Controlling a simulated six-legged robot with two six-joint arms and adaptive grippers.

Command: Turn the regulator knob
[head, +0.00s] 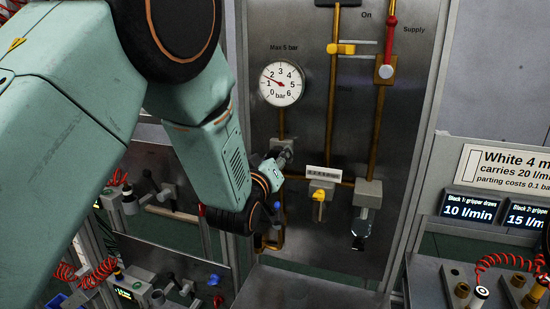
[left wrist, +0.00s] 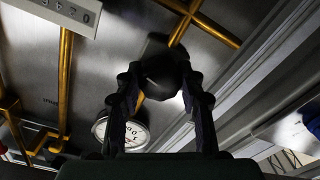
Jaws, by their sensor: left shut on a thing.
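My left gripper (head: 284,160) reaches the steel panel below the pressure gauge (head: 281,83). In the left wrist view my left gripper (left wrist: 162,98) has its two dark fingers on either side of a round dark knob (left wrist: 162,72), the regulator knob. It is shut on the knob. In the head view the gripper and wrist largely hide the knob. The gauge is white, marked in bar, and its needle points left and a little up, between 1 and 2. The gauge also shows in the left wrist view (left wrist: 138,135). My right gripper is not in view.
Brass pipes (head: 332,100) run over the panel. A red supply lever (head: 390,40), a small numbered counter (head: 323,173), a yellow tap (head: 319,207) and a glass bowl (head: 360,228) are to the right. Displays (head: 471,208) and red coiled hoses stand further right.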

